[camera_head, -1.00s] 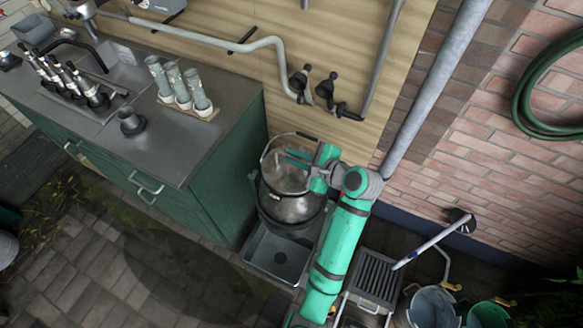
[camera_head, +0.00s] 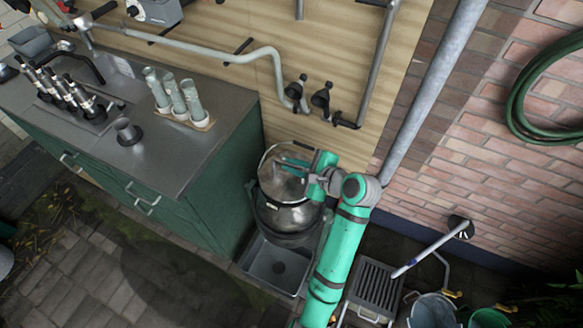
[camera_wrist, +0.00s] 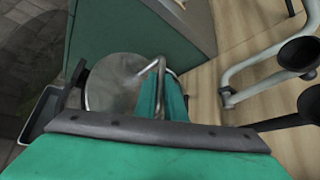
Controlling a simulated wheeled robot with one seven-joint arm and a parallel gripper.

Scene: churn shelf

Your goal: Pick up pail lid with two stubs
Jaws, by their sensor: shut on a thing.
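The pail lid (camera_head: 278,186) is a round, shiny metal disc over the mouth of a metal pail (camera_head: 291,217) beside the green cabinet. In the wrist view the lid (camera_wrist: 112,84) shows as a pale disc partly behind my gripper. My gripper (camera_head: 290,162) reaches in from the right, its green fingers at the lid's upper side. I cannot tell whether the lid is clear of the pail.
The pail stands over a dark grey basin (camera_head: 277,266). The green cabinet (camera_head: 215,190) with a metal worktop is close on the left. A wooden panel with pipes (camera_head: 262,50) and black taps (camera_head: 321,97) stands behind. A grate (camera_head: 375,284) and buckets (camera_head: 433,308) are at lower right.

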